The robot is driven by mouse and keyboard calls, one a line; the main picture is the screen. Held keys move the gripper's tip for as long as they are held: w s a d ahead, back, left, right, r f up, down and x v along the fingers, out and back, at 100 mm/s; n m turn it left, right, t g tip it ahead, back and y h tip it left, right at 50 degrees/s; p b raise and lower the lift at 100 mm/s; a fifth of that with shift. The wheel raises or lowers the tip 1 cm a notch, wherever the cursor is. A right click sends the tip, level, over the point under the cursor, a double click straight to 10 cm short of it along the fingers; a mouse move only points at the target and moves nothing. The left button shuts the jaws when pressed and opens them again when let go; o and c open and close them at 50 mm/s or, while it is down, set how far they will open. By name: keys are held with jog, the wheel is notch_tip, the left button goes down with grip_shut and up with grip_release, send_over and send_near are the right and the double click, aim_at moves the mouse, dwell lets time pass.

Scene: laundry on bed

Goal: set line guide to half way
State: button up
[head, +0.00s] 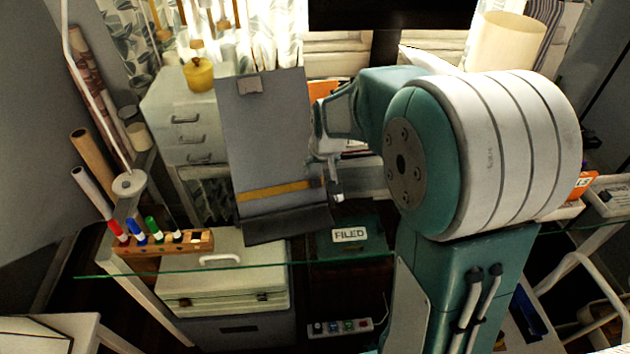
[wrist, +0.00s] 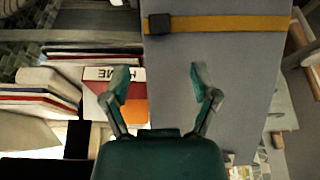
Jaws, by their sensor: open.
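A grey upright board (head: 265,135) stands slightly tilted left of my arm in the head view. An orange-yellow strip (head: 275,190), which looks like the line guide, crosses its lower part. In the wrist view the strip (wrist: 225,23) runs across the grey board (wrist: 215,60), with a small black block (wrist: 158,23) at its left end. My gripper (head: 335,190) is beside the board's right edge in the head view. In the wrist view my gripper (wrist: 162,85) is open and empty, its fingertips apart and below the strip. I cannot tell whether it touches the board.
A white drawer unit (head: 185,120) stands behind the board. A green box marked FILED (head: 350,248) and a pale case (head: 220,280) are below. Books (wrist: 90,60) lie left of the board in the wrist view.

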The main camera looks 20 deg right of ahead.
aim_at(316, 182)
jog(key=x, duration=1)
jog(key=shift+w+f, duration=0.2)
jog(key=shift+f, duration=0.1)
jog(key=shift+c, duration=0.3)
grip_shut()
